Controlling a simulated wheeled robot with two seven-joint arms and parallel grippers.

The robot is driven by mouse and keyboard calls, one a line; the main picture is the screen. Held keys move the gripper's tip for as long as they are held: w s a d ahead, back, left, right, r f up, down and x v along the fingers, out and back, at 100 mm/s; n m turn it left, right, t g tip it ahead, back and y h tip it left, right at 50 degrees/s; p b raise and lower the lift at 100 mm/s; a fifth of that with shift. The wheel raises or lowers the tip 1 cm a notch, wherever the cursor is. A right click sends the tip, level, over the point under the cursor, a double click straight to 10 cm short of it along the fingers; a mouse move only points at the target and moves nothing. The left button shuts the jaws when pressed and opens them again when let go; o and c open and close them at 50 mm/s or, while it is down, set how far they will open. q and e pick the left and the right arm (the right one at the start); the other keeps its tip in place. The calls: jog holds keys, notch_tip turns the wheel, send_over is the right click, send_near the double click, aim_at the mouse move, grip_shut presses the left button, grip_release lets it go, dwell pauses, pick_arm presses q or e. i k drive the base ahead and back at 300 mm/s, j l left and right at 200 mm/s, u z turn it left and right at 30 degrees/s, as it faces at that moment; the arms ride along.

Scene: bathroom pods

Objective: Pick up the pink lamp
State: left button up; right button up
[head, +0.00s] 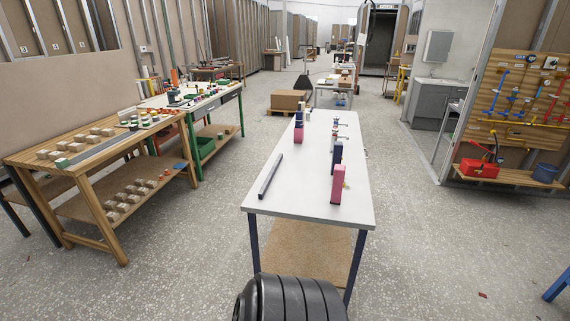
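A pink upright block-shaped object (338,185) stands near the front right of the long white table (265,199). A small tan part shows at its right side. Another pink upright object (298,133) stands farther back, near the left edge, with a dark blue part above it. I cannot tell from their shapes which of these is the pink lamp. Neither of my grippers is in view.
A dark bar (270,175) lies on the white table's left side. A dark blue upright object (336,157) stands behind the front pink one. A wooden workbench (35,157) with small blocks stands at left. Speckled floor (425,240) is clear to the table's right.

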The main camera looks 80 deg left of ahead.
aim_at(340, 170)
jog(key=u, duration=2.3)
jog(key=i+l, duration=0.15)
jog(key=i, duration=0.2)
jog(key=i+l, duration=0.2)
jog(key=i, duration=0.15)
jog(key=i+l, duration=0.15)
jog(key=i, duration=0.25)
jog(key=k+l+z, duration=0.1)
jog(key=l+z, duration=0.15)
jog(key=l, duration=0.2)
jog(key=l+z, duration=0.25)
jog(key=l, duration=0.2)
